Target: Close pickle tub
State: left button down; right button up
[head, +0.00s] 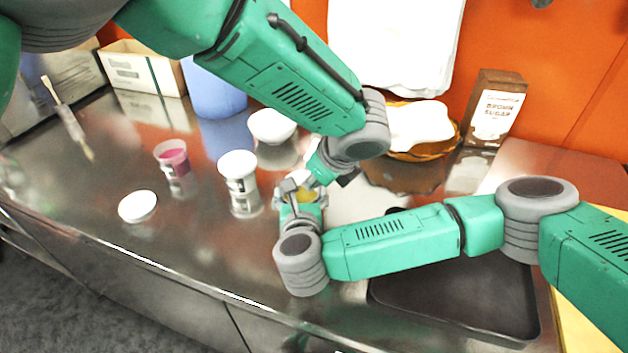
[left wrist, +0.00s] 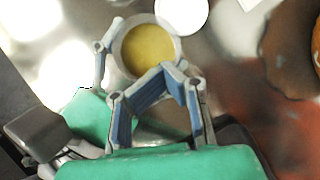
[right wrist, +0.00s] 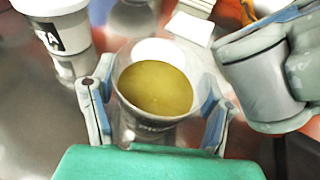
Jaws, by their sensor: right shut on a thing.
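An open tub with yellow contents (head: 305,196) stands on the steel counter. It also shows in the left wrist view (left wrist: 148,50) and in the right wrist view (right wrist: 155,88). My right gripper (right wrist: 155,112) is shut around the tub's sides, one finger on each side. My left gripper (head: 296,184) is at the tub's rim from above; in the left wrist view its fingers (left wrist: 165,78) come together, with nothing seen between them. A white round lid (head: 138,206) lies flat on the counter at the left. My arms partly hide the tub in the head view.
A white-lidded tub (head: 238,166) stands just left of the open tub. A cup with pink contents (head: 172,153), a white bowl (head: 272,125) and a blue container (head: 214,88) stand farther left and back. A dark tray (head: 460,300) lies at the right front. A brown sugar box (head: 495,108) stands behind.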

pick_arm(q)
jog(key=shift+s+d+f+n+g+y, duration=0.2)
jog(key=shift+s+d+n, duration=0.1)
jog(key=shift+d, duration=0.1)
jog(key=shift+s+d+f+n+g+y, duration=0.1)
jog(key=shift+s+d+n+y, duration=0.1)
jog(key=shift+s+d, duration=0.15)
jog(key=shift+s+d+r+n+g+y, duration=0.25)
jog(key=shift+d+r+n, duration=0.2)
jog(key=shift+n, duration=0.35)
jog(key=shift+s+d+r+n+g+y, duration=0.15)
jog(key=shift+d+r+n+g, duration=0.2)
jog(key=shift+d+n, duration=0.35)
jog(key=shift+w+d+r+n, duration=0.1)
jog(key=shift+r+n, duration=0.15)
jog(key=shift+n, duration=0.35)
jog(key=shift+s+d+r+n+g+y, duration=0.2)
jog(key=shift+d+r+n+g+y, duration=0.2)
jog(key=shift+d+n+g, duration=0.45)
jog(key=shift+a+r+n, duration=0.15)
jog(key=shift+a+n, duration=0.05)
jog(key=shift+n, duration=0.25)
dwell(0.3)
jog(key=s+a+r+m, duration=0.1)
jog(key=s+r, duration=0.7)
jog(key=s, duration=0.2)
jog(key=shift+a+t, duration=0.35)
jog(key=shift+t, duration=0.1)
dwell(1.4)
